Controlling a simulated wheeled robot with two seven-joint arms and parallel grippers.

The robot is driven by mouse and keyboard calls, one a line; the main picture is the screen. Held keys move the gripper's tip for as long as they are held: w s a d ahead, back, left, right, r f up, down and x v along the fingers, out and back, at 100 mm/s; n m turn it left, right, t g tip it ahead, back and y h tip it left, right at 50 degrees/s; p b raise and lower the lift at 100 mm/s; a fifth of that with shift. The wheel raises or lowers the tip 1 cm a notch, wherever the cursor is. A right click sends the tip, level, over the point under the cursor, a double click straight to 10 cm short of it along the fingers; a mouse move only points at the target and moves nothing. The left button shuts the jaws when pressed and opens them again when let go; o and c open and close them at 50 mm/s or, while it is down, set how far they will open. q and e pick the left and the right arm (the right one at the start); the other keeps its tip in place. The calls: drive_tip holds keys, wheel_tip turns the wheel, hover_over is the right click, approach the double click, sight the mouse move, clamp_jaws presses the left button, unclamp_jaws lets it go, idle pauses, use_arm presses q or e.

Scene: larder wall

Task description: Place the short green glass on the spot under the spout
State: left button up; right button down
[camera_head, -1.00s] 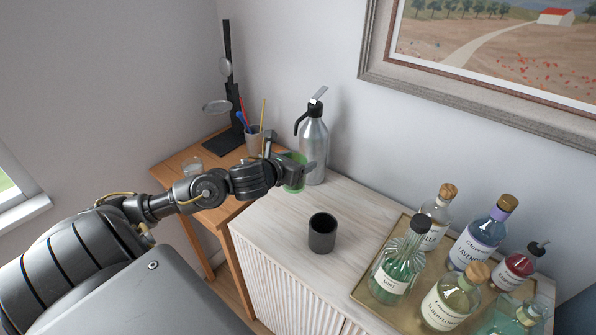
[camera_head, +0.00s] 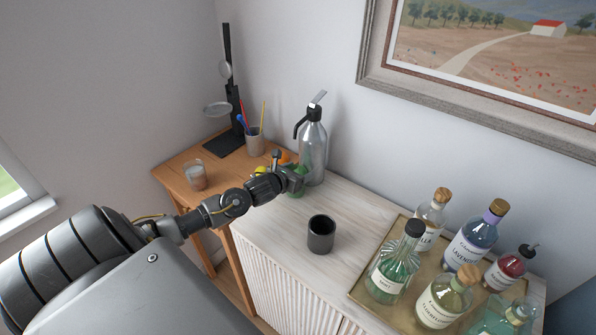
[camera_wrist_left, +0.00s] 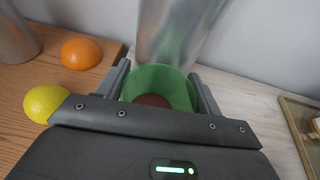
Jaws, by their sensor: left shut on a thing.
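The short green glass (camera_wrist_left: 165,85) is between the fingers of my left gripper (camera_wrist_left: 163,95) in the left wrist view. My left gripper (camera_head: 293,180) is shut on it, in front of the silver siphon (camera_head: 313,145). In the head view the green glass (camera_head: 298,191) is partly hidden by the gripper. The siphon has a black spout (camera_head: 299,125) that points left, above the gripper. The spot under the spout is hidden by my gripper and the glass. A dark reddish patch shows through the glass. My right gripper is not in view.
A black cup (camera_head: 321,235) stands nearer on the white cabinet. A tray (camera_head: 362,289) with several bottles is at the right. On the wooden table are a lemon (camera_wrist_left: 44,103), an orange (camera_wrist_left: 80,53), a small glass (camera_head: 195,176) and a pen cup (camera_head: 255,143).

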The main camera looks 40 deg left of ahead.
use_arm(q)
drive_tip(key=shift+f, duration=0.15)
drive_tip(key=o, duration=1.2)
drive_tip(key=shift+b+v, duration=1.5)
drive_tip(key=shift+v, duration=4.55)
